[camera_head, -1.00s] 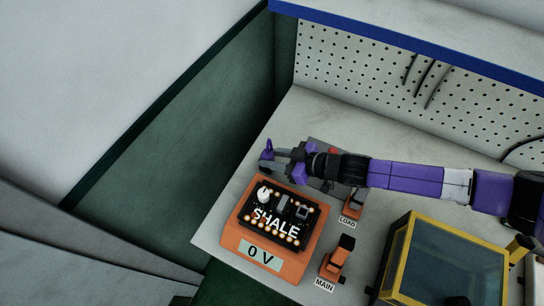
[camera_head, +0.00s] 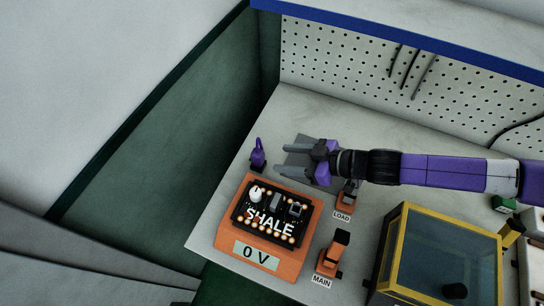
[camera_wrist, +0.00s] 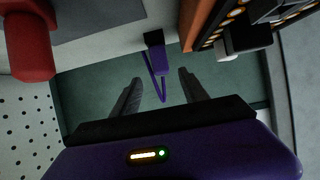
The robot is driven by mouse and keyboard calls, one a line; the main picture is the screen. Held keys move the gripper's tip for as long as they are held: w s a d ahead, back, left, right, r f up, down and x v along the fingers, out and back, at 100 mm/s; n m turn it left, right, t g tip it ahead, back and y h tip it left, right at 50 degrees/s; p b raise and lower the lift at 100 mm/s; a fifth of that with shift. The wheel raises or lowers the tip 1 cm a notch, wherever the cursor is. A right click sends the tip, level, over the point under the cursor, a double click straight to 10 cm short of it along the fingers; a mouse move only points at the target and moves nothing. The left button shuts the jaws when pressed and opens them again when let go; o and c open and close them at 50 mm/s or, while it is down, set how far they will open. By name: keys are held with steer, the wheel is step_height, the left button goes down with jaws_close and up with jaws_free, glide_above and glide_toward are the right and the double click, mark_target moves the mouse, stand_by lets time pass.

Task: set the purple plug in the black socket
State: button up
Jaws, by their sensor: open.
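The purple plug (camera_head: 258,153) stands upright on the black socket (camera_head: 257,167) near the table's left edge, behind the orange unit. Whether it is fully down cannot be told. In the wrist view the plug (camera_wrist: 157,60) shows ahead, between and beyond my fingertips, with the black socket (camera_wrist: 154,39) at its far end. My gripper (camera_head: 282,160) is open and empty, to the right of the plug and apart from it. Its two fingers also show in the wrist view (camera_wrist: 159,76).
An orange unit (camera_head: 230,236) with a black board marked SHALE and a "0 V" display stands in front. Orange LOAD (camera_head: 346,198) and MAIN (camera_head: 333,256) switches and a yellow-framed case (camera_head: 391,250) are to the right. A red knob (camera_wrist: 28,45) shows in the wrist view.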

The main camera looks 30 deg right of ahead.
steer(key=v, duration=0.3)
steer(key=shift+s+d+r, duration=0.1)
steer(key=shift+s, duration=0.05)
stand_by(0.7)
